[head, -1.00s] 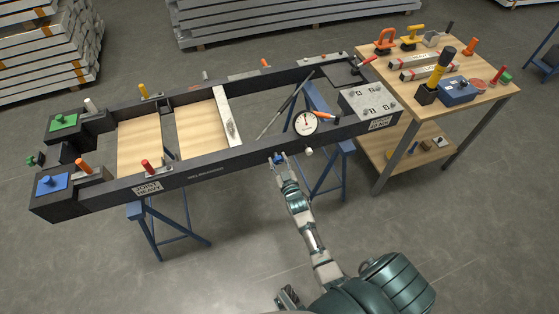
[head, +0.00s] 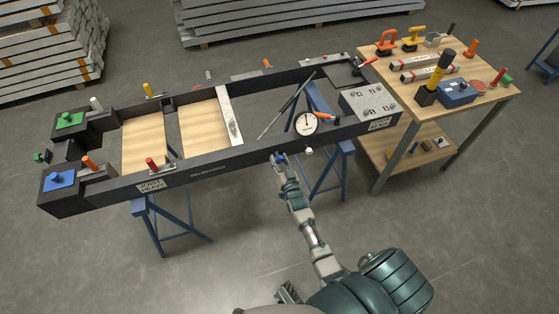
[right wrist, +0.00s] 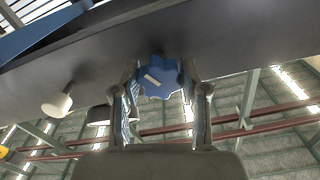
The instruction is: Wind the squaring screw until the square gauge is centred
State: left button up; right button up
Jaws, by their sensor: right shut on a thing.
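A long dark frame (head: 222,167) rests on blue trestles. A round white dial gauge (head: 306,123) sits at its near side, right of the middle. Its thin needle looks close to upright, but the scale is too small to read. A blue lobed knob (right wrist: 160,78), which looks like the squaring screw, sticks out below the dark beam in the right wrist view. My right gripper (head: 279,159) reaches the frame's near face, left of the dial. In the right wrist view its two fingers (right wrist: 160,100) are shut on the knob's sides.
A white knob (right wrist: 57,101) hangs beside the blue one. An orange-handled tool (head: 327,116) lies right of the dial. A wooden workbench (head: 497,93) with several tools stands at the right. Stacked metal bars (head: 50,50) fill the back left. The near floor is open.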

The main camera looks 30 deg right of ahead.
jog(key=shift+s+a+f, duration=0.1)
jog(key=shift+s+f, duration=0.05)
jog(key=shift+f, duration=0.4)
jog(key=o, duration=1.1)
jog(key=shift+o, duration=0.2)
jog(key=shift+r, duration=0.25)
pick_arm(q)
jog(key=shift+w, duration=0.1)
pick_arm(e)
jog(key=v, duration=1.1)
jog(key=shift+s, duration=0.3)
jog(key=shift+f, duration=0.15)
